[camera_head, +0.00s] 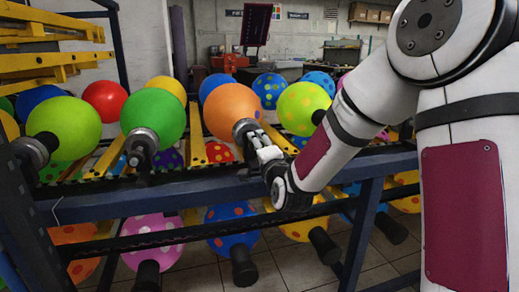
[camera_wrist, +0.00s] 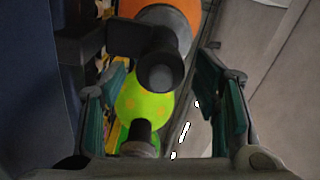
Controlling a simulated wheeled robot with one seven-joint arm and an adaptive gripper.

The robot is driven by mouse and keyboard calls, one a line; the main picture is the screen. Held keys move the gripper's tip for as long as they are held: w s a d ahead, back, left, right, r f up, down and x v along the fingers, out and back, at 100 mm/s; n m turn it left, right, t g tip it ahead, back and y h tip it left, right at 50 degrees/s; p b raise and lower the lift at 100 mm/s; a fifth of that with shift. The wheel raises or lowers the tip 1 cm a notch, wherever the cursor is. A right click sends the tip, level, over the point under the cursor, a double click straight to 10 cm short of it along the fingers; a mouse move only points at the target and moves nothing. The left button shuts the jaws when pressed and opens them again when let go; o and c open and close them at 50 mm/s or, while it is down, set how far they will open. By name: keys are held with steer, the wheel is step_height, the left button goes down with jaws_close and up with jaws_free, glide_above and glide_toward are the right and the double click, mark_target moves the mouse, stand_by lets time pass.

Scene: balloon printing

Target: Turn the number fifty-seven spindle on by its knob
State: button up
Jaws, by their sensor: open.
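An orange balloon (camera_head: 232,108) sits on the upper row, with a dark grey metal spindle (camera_head: 243,128) at its front. My gripper (camera_head: 265,152) is at this spindle, just in front of and below it. In the wrist view the open fingers (camera_wrist: 165,100) stand left and right of a dark round knob (camera_wrist: 161,72) below the orange balloon (camera_wrist: 160,14). Gaps show on both sides of the knob, and I see no contact. I cannot read a number fifty-seven on any spindle.
A blue rack rail (camera_head: 200,187) runs across below the upper spindles. A green balloon (camera_head: 153,117) and its spindle (camera_head: 141,143) are to the left. A lower row has a pink balloon (camera_head: 150,232) and a blue one (camera_head: 231,228). A yellow-green balloon (camera_wrist: 146,104) shows lower in the wrist view.

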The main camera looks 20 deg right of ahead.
steer(key=s, duration=0.7)
steer(key=shift+s, duration=0.25)
